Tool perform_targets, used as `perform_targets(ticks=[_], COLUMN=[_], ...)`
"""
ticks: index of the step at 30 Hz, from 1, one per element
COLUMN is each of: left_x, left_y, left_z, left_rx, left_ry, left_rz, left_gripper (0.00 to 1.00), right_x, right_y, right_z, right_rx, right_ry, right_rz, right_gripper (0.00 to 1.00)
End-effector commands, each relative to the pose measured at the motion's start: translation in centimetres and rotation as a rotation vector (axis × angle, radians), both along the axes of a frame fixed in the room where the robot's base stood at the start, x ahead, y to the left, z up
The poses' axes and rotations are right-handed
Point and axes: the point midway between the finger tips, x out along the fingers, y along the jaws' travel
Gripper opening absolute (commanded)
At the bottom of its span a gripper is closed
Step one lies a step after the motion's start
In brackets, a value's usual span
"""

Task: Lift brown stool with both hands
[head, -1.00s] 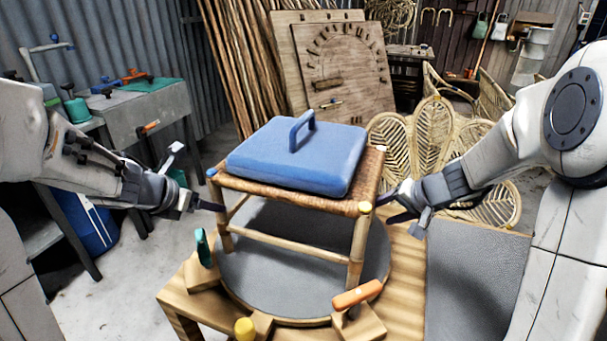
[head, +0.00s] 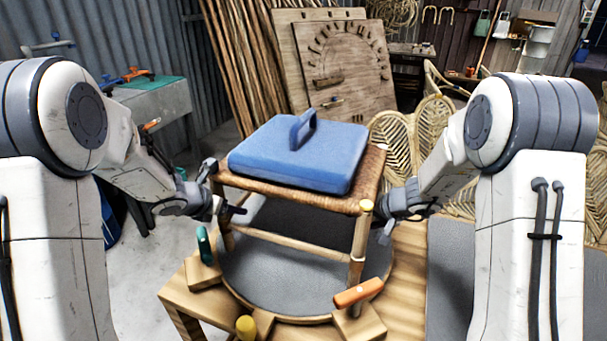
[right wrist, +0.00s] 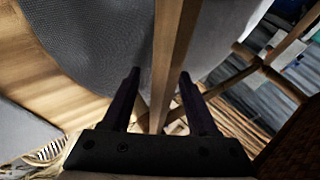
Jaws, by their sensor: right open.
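The brown stool (head: 285,191) has a woven seat and stands upright on its legs on a round grey turntable (head: 270,300). A blue pad (head: 300,165) with a handle lies on its seat. My left gripper (head: 232,208) is at the left side of the stool, below the seat and close to a leg; whether its jaws are open is unclear. My right gripper (head: 382,204) is at the right side, below the seat and partly hidden by the stool. In the right wrist view its open fingers (right wrist: 160,75) are on either side of a wooden leg (right wrist: 167,60).
Clamp blocks with a teal handle (head: 203,245), an orange handle (head: 358,293) and a yellow knob (head: 245,328) surround the turntable's front. A grey mat (head: 460,280) lies at the right. Rattan panels (head: 395,145) stand behind the right arm.

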Motion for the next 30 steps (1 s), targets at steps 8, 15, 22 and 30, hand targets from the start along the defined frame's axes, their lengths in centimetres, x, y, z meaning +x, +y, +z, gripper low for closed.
perform_targets(ticks=[8,15,22,30], left_x=[0.01,0.00,-0.01,-0.01], left_y=[-0.01,-0.01,0.00,0.00], left_z=[0.01,0.03,0.04,0.05], left_rx=[0.000,0.000,0.000,0.000], left_ry=[0.000,0.000,0.000,0.000], left_rz=[0.000,0.000,0.000,0.000], left_gripper=[0.47,0.00,0.00,0.00], right_x=[0.01,0.00,-0.01,0.00], right_y=[-0.01,-0.02,-0.04,-0.05], right_z=[0.01,0.03,0.04,0.04], right_rx=[0.000,0.000,0.000,0.000], right_ry=[-0.001,-0.001,-0.001,-0.001], right_rz=[-0.001,-0.001,-0.001,-0.001], right_gripper=[0.37,0.00,0.00,0.00])
